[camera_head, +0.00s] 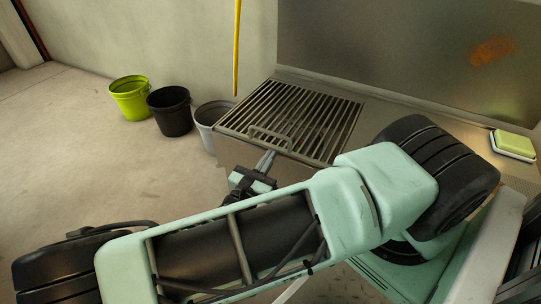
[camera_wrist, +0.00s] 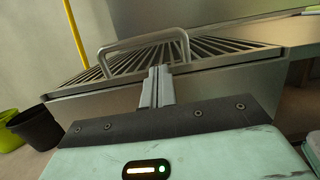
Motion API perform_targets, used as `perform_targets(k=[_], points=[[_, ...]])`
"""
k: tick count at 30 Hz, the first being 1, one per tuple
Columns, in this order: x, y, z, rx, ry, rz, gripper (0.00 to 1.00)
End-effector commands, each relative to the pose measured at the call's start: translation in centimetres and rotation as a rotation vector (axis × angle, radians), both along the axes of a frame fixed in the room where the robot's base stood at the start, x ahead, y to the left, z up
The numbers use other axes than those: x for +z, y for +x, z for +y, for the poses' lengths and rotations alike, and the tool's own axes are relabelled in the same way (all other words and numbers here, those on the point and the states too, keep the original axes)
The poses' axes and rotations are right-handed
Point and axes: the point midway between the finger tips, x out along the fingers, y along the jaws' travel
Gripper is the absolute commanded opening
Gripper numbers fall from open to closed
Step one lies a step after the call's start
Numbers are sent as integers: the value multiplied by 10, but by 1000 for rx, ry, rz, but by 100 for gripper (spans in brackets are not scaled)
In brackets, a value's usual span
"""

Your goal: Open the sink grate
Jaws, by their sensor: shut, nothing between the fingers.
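The sink grate (camera_head: 291,121) is a metal panel of parallel bars lying flat and closed over the sink. A bar handle (camera_head: 269,138) stands at its front edge. In the wrist view the grate (camera_wrist: 215,47) spreads behind the handle (camera_wrist: 141,42), which arches up from the front rim. My gripper (camera_head: 266,159) is just in front of and below the handle. In the wrist view my gripper (camera_wrist: 160,73) has its two fingers together, with nothing visible between them. The fingertips lie near the underside of the handle loop; whether they touch it I cannot tell.
A lime bucket (camera_head: 130,100), a black bucket (camera_head: 170,108) and a grey bucket (camera_head: 213,120) stand on the floor left of the sink. A yellow pole (camera_head: 237,48) leans by the wall. A green sponge (camera_head: 514,143) lies at the right. Floor at left is clear.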

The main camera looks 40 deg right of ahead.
Motion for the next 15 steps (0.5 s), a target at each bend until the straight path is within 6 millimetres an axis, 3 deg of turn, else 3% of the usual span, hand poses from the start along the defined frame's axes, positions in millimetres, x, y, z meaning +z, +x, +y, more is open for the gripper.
perform_targets(k=[7, 15], points=[[21, 5, -12, 0, 2, -1, 0], [25, 6, -14, 0, 2, 0, 0]])
